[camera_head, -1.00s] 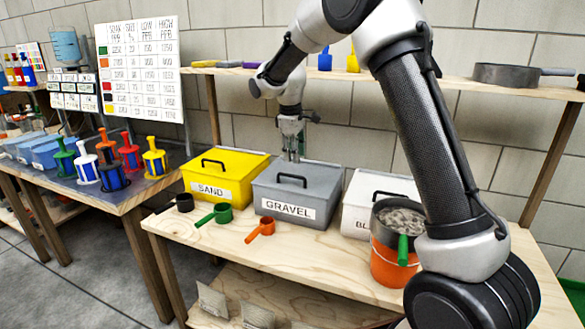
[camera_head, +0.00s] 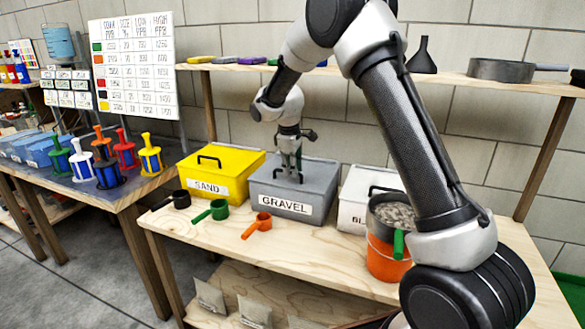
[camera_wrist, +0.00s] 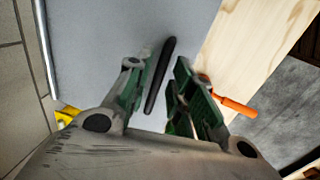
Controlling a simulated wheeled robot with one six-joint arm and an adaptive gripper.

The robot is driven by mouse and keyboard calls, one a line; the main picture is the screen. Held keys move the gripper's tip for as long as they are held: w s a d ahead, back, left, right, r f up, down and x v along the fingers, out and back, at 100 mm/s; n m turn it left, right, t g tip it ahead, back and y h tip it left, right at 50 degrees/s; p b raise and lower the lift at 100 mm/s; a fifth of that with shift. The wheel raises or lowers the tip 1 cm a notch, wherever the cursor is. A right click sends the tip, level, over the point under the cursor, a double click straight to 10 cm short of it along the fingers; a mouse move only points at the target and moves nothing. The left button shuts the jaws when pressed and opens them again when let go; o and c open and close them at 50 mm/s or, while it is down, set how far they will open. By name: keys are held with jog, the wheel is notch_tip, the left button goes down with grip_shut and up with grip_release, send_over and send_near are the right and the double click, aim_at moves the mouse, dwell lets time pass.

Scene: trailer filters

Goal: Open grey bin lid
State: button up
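The grey bin (camera_head: 300,212) labelled GRAVEL stands on the wooden table with its lid (camera_head: 318,178) closed. The lid fills much of the wrist view (camera_wrist: 95,45) as a flat grey surface. Its black bar handle (camera_wrist: 160,75) shows there between my gripper's fingers. My gripper (camera_head: 290,170) points down over the lid at the handle. In the wrist view my gripper (camera_wrist: 165,75) is open, with green-padded fingers on either side of the handle and a gap on each side. In the head view the gripper partly hides the handle.
A yellow SAND bin (camera_head: 225,185) stands close on the left. A white bin (camera_head: 356,205) and an orange bucket (camera_head: 383,258) stand on the right. Black, green (camera_head: 215,210) and orange (camera_head: 258,226) scoops lie in front. A shelf (camera_head: 450,80) runs behind.

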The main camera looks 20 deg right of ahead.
grip_shut()
jog(key=shift+r, duration=0.1)
